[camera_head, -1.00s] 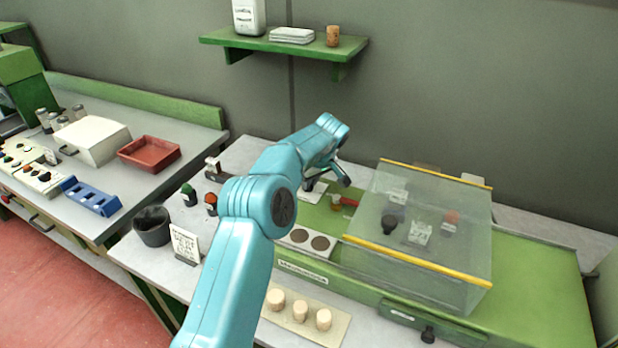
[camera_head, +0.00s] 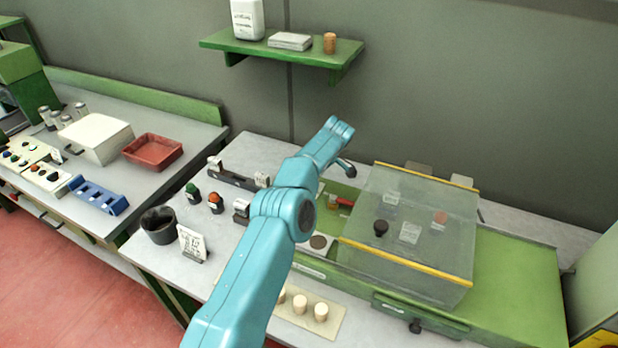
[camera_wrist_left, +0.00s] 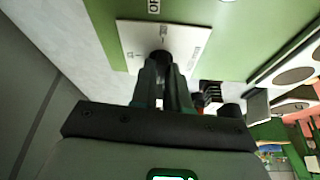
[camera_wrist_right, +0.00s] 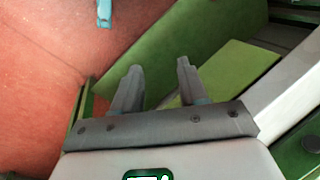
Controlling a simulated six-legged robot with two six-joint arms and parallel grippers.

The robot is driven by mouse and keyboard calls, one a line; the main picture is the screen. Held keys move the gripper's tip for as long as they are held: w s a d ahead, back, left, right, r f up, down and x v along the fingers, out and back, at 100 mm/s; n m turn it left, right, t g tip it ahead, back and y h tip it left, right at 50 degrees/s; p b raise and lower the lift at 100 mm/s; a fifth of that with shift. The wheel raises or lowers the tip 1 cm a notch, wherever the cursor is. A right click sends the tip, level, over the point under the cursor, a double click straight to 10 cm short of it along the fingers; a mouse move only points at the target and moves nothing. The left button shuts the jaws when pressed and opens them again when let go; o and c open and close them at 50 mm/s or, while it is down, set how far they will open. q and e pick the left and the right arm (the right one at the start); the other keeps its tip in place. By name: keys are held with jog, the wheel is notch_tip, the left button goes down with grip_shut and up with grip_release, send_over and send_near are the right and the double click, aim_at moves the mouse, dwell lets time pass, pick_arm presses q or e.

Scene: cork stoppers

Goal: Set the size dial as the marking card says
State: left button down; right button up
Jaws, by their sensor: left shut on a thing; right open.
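The size dial is a black knob (camera_wrist_left: 161,60) on a white plate (camera_wrist_left: 133,40) with printed marks, on the green machine top in the left wrist view. My left gripper (camera_wrist_left: 163,68) is shut on this knob. The knob's pointer is mostly hidden by the fingers, so its setting cannot be told. In the head view my left arm covers the dial. A white card (camera_head: 191,243) with dark writing, likely the marking card, stands on the grey bench; its words are too small to read. My right gripper (camera_wrist_right: 160,67) is open and empty.
A clear cover (camera_head: 408,225) with yellow edges stands on the green machine (camera_head: 520,285), right of my left arm. A dark cup (camera_head: 159,226) and green and red-topped stamps (camera_head: 215,203) are on the left. Pale corks (camera_head: 320,312) lie on a front board. Red floor (camera_wrist_right: 45,90) shows in the right wrist view.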

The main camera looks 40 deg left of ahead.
pick_arm(q)
jog(key=c, duration=1.1)
grip_release()
jog(key=v, duration=0.3)
jog(key=shift+w+b, duration=0.1)
jog(key=shift+b, duration=0.2)
jog(key=p+v, duration=0.3)
jog(key=v, duration=0.6)
jog(key=shift+s+f, duration=0.1)
jog(key=shift+s, duration=0.1)
